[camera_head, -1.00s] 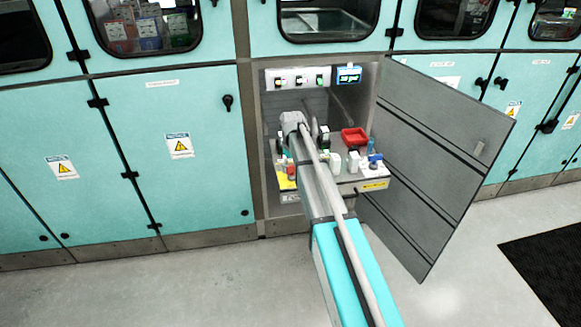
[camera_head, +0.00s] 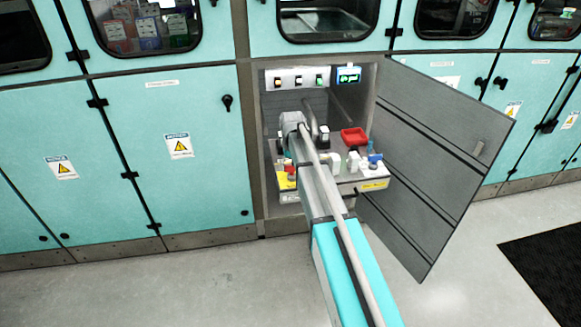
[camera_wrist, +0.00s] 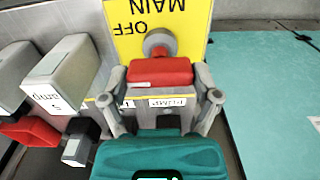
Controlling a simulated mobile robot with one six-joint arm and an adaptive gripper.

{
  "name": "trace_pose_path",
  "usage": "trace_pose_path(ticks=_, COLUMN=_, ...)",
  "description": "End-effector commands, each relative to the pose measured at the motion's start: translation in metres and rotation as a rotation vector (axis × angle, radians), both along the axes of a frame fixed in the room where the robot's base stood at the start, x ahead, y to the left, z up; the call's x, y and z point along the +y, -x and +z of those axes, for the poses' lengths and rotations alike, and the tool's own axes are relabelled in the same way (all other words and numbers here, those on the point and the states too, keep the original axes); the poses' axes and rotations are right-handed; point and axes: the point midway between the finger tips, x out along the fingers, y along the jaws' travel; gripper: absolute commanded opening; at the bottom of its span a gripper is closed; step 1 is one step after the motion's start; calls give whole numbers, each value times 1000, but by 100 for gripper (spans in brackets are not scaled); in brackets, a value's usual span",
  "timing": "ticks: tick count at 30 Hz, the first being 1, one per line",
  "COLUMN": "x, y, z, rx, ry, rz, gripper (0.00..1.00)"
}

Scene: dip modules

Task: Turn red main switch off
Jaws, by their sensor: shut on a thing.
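The red main switch (camera_wrist: 160,72) is a red bar handle on a round grey shaft. It sits in front of a yellow plate (camera_wrist: 122,45) that reads MAIN and OFF upside down in the wrist view. My gripper (camera_wrist: 161,78) has one grey finger on each side of the red handle and is shut on it. In the head view the yellow plate (camera_head: 284,183) and a bit of red show at the left of the pulled-out shelf. My arm hides most of the gripper there.
The shelf also carries a red tray (camera_head: 354,137) and several white and blue parts. Lit buttons (camera_head: 319,81) and a display (camera_head: 348,74) are above. An open grey door (camera_head: 440,150) stands to the right. In the wrist view, grey blocks (camera_wrist: 62,72) stand left of the gripper.

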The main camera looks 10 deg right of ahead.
Motion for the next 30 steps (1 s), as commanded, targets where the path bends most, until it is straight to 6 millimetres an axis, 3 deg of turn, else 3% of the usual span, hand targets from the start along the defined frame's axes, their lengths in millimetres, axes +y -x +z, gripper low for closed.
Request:
trace_pose_path(ticks=4, x=-1, y=1, z=0, rx=2, ry=1, rz=-3, gripper=32)
trace_pose_path(ticks=5, x=-1, y=1, z=0, rx=2, ry=1, rz=-3, gripper=82)
trace_pose_path(ticks=8, x=0, y=1, z=0, rx=1, ry=1, rz=-2, gripper=100)
trace_pose_path(ticks=23, x=1, y=4, z=0, rx=0, ry=0, rz=1, gripper=100)
trace_pose_path(ticks=30, x=1, y=40, z=0, rx=0, ry=-1, rz=3, gripper=100)
